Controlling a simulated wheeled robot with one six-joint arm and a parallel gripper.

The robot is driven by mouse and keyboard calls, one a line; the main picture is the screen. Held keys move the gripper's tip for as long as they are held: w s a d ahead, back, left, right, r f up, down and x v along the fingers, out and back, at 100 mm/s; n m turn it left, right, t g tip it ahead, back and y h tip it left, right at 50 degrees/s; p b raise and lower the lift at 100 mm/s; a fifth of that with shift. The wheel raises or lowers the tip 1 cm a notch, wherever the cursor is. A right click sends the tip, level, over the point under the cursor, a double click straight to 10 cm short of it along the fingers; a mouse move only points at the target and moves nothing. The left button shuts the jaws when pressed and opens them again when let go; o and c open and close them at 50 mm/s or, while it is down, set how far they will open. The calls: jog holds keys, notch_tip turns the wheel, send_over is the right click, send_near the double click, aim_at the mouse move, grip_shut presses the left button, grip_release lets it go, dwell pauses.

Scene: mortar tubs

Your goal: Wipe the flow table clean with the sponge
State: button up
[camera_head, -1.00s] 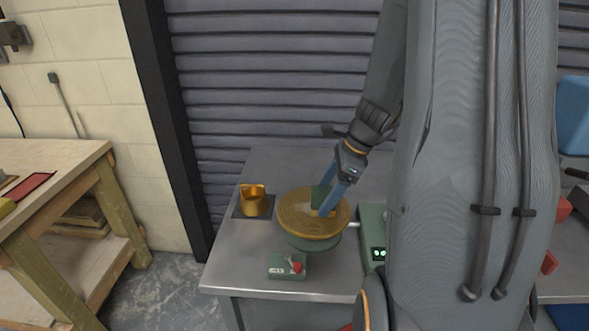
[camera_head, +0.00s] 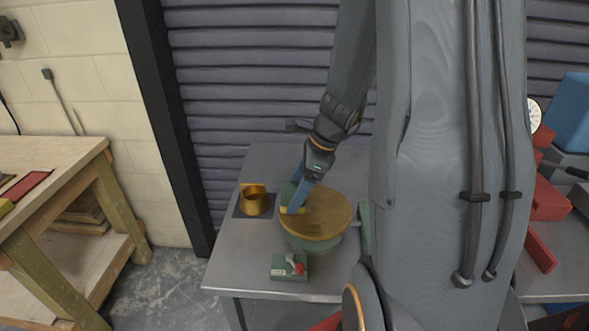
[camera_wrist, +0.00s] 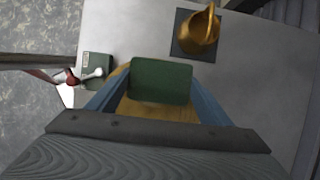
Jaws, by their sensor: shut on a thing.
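The round brass-coloured flow table (camera_head: 322,215) stands on a green base on the grey metal bench. My gripper (camera_head: 293,203) is over the left part of its disc. It is shut on the sponge (camera_head: 287,193), which has a green top and a yellow lower part. The sponge is low, at the disc surface; I cannot tell for sure whether it touches. In the wrist view the sponge's green face (camera_wrist: 161,81) sits between the blue fingers, with part of the disc (camera_wrist: 160,109) below it.
A brass mould (camera_head: 256,201) stands on a dark square mat left of the flow table. A small green control box (camera_head: 288,267) with a red knob and lever stands in front. A wooden workbench (camera_head: 60,180) is at left. Red items (camera_head: 550,200) lie at right.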

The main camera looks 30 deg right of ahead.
jog(key=shift+p+v, duration=0.4)
jog(key=shift+v, duration=0.5)
notch_tip(320, 180, up, 5)
jog(key=p, duration=0.5)
jog(key=shift+w+a+r, duration=0.1)
jog(key=shift+a+r, duration=0.05)
jog(key=shift+r, duration=0.05)
jog(key=shift+f, duration=0.1)
